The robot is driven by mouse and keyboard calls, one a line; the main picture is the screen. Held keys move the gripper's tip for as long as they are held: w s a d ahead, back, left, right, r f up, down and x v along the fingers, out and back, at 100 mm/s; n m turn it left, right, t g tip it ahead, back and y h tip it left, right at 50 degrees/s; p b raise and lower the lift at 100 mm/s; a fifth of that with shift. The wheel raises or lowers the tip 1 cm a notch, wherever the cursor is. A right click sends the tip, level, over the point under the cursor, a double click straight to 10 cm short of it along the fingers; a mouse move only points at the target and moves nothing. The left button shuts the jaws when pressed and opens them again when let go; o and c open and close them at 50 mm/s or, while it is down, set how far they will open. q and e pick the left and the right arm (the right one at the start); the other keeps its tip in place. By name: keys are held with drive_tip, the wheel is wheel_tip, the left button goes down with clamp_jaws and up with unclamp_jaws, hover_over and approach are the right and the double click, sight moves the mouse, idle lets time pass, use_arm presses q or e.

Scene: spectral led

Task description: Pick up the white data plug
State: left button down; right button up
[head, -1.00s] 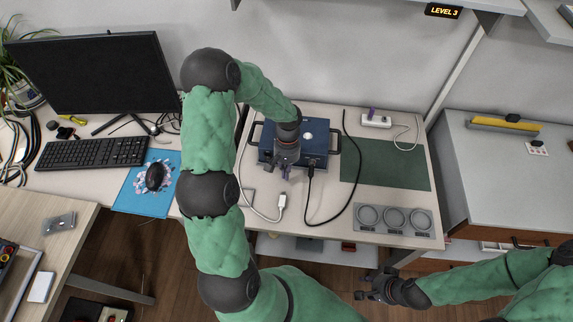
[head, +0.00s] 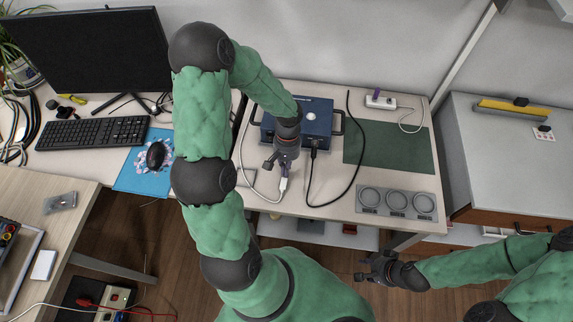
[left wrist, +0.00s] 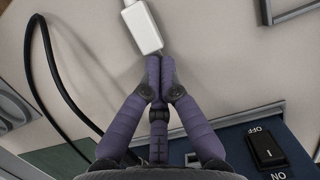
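The white data plug (head: 283,185) lies on the light table in front of the blue box, at the end of a white cable. It also shows in the left wrist view (left wrist: 143,30), just beyond my fingertips. I see no grip on the plug. My right gripper (head: 366,265) is open and empty beyond the table's front edge.
The blue box (head: 318,118) with handles stands behind the plug, and a black cable (head: 330,203) runs from it to the right. A grey tray with round wells (head: 397,214), a green mat (head: 400,158) and a white power strip (head: 381,103) are to the right.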

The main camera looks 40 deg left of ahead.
sight(282, 197)
use_arm(q)
drive_tip(key=s+d, duration=0.1)
drive_tip(key=s, duration=0.1)
drive_tip(key=s+d, duration=0.1)
drive_tip(key=s, duration=0.1)
drive_tip(key=s+d, duration=0.1)
drive_tip(key=s, duration=0.1)
drive_tip(key=shift+s+d+b, duration=0.3)
drive_tip(key=shift+b, duration=0.1)
